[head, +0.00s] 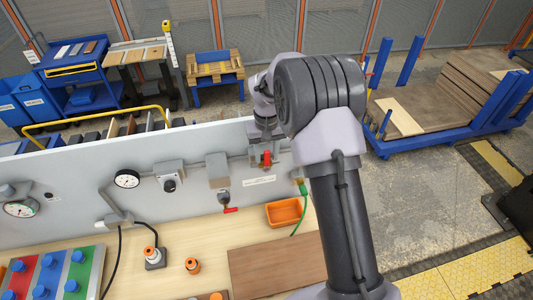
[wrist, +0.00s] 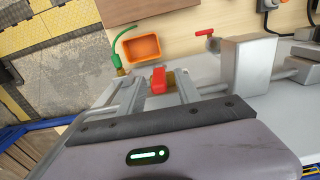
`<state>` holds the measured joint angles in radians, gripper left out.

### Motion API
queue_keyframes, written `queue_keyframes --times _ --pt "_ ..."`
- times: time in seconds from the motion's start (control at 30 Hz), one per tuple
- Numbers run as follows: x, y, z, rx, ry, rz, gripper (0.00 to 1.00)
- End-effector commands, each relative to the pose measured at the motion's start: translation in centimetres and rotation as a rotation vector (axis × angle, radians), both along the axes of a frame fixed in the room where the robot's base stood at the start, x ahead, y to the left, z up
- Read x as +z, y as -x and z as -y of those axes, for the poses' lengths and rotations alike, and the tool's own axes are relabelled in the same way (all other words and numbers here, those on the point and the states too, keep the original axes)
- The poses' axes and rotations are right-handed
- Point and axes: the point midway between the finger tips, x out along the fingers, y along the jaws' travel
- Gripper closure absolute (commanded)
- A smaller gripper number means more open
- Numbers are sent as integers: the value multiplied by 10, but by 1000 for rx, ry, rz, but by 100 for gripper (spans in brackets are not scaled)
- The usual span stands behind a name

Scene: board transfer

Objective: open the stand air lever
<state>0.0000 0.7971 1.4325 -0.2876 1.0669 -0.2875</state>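A red lever (head: 267,157) on a brass valve is mounted on the grey panel, right of the middle of the head view. In the wrist view the same red lever (wrist: 158,80) shows between my two fingers. My gripper (wrist: 160,85) is open, with a gap visible on both sides of the lever. In the head view my gripper (head: 266,150) is at the panel's right part, partly hidden by my arm. A second red lever (head: 230,210) sits lower and to the left; it also shows in the wrist view (wrist: 205,33). I cannot read which label names which lever.
An orange bin (head: 285,213) and a green hose (head: 300,215) are below the lever, close to the panel (head: 75,180). Grey boxes and gauges line the panel to the left. A brown board (head: 275,266) lies on the bench.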

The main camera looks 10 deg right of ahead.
Motion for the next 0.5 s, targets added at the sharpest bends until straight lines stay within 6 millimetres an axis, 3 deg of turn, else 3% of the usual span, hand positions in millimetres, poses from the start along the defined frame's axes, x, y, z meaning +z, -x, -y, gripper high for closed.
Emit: queue_keyframes --times 0.27,0.43,0.5 --pt "-2 0 0 0 0 0 62" --pt "-2 0 0 0 0 0 95" --pt "-2 0 0 0 0 0 100"
